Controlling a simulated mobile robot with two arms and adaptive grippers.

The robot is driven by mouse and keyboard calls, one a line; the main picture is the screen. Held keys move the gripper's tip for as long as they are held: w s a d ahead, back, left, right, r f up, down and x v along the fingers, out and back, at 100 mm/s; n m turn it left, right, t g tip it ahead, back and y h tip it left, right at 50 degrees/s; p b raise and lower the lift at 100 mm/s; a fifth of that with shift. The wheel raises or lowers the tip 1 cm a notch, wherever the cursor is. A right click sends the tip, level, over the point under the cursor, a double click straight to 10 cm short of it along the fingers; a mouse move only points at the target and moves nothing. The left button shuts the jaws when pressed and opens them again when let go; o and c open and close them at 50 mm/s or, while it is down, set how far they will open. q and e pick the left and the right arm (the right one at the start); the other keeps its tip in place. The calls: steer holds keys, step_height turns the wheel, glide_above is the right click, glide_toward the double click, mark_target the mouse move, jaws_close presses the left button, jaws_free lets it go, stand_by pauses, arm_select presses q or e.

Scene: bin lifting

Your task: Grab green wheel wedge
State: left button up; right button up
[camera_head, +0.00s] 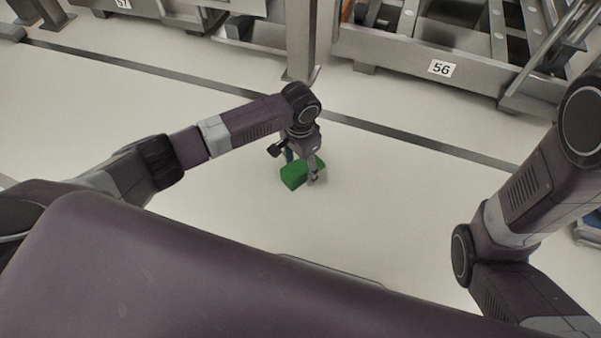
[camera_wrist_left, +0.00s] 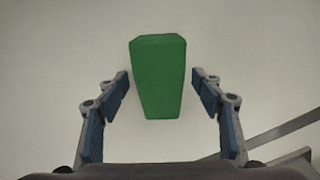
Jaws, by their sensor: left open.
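The green wheel wedge (camera_head: 294,176) lies on the pale floor near the middle of the head view. My left gripper (camera_head: 302,174) is over it, pointing down, and hides part of it. In the left wrist view the wedge (camera_wrist_left: 159,78) shows between the two blue-padded fingers of my left gripper (camera_wrist_left: 161,92). The fingers are open, with a gap on each side of the wedge. My right arm is at the right of the head view, but its gripper is out of frame.
A metal rack (camera_head: 400,55) marked 56 and a grey post (camera_head: 300,40) stand at the back. A dark line (camera_head: 430,150) crosses the floor. The floor around the wedge is clear. My own dark body fills the bottom of the head view.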

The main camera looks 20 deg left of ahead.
arm_select(q)
steer(key=shift+r, duration=0.1)
steer(key=c, duration=1.6)
steer(key=shift+o, duration=0.2)
